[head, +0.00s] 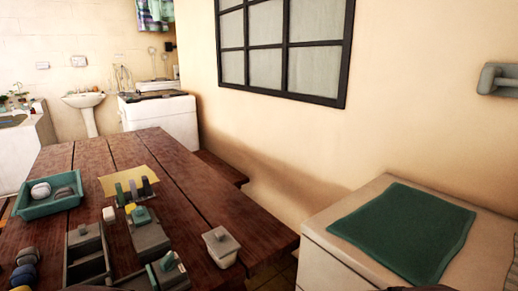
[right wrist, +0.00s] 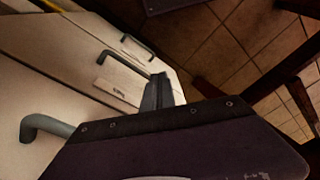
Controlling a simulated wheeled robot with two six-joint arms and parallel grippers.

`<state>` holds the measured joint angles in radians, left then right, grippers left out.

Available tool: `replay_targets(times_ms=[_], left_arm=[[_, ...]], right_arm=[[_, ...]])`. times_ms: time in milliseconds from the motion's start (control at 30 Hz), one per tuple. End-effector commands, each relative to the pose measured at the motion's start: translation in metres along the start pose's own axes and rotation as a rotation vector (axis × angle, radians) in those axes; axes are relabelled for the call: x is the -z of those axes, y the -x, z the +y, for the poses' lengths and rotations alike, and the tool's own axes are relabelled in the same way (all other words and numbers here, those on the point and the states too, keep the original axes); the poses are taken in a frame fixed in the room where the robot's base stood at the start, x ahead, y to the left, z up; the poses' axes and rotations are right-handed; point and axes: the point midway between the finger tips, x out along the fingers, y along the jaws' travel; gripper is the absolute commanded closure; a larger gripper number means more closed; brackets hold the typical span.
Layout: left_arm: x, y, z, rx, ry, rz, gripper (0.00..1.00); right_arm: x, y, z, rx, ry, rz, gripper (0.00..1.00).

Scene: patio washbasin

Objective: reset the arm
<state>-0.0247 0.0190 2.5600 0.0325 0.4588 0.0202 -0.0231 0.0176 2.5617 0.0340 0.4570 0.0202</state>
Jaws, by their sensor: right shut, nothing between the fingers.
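My right gripper (right wrist: 158,78) shows in the right wrist view, its dark fingers shut together with nothing between them. It hangs in front of a white cabinet front (right wrist: 75,65) with grey bar handles, apart from the tiled floor (right wrist: 225,55). Neither gripper's fingers show in the head view, and my left gripper is not in view.
At right, a white cabinet (head: 335,212) carries a green cloth (head: 405,230). A wall stands behind.

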Motion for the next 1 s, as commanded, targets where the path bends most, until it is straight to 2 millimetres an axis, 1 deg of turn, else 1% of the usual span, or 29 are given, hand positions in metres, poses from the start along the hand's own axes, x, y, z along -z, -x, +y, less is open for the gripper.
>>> replay_targets(times_ms=[33,67,100,167,200,267,300,400,500,567,633,1000], left_arm=[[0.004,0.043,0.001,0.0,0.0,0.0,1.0],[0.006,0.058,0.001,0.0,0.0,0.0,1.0],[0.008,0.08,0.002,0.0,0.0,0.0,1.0],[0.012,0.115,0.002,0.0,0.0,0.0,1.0],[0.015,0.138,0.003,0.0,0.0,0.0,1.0],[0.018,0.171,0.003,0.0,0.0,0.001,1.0],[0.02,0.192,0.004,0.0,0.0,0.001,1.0],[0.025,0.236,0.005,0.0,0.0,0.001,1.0],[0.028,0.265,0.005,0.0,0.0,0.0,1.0],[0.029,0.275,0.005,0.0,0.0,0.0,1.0],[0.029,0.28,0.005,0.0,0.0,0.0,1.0],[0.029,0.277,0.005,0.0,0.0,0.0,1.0]], right_arm=[[0.005,0.043,-0.001,0.0,0.001,0.0,1.0],[0.006,0.058,-0.001,0.0,0.001,0.0,1.0],[0.009,0.08,-0.002,0.0,0.001,0.0,1.0],[0.012,0.115,-0.003,0.0,0.002,0.0,1.0],[0.015,0.138,-0.003,0.0,0.002,-0.001,1.0],[0.018,0.171,-0.004,0.0,0.002,-0.001,1.0],[0.02,0.192,-0.004,0.0,0.002,-0.001,1.0],[0.025,0.236,-0.005,0.0,0.003,-0.001,1.0],[0.028,0.265,-0.006,-0.001,0.003,-0.002,1.0],[0.029,0.275,-0.006,-0.001,0.003,-0.002,1.0],[0.029,0.28,-0.006,-0.001,0.003,-0.002,1.0],[0.029,0.277,-0.006,-0.001,0.003,-0.002,1.0]])
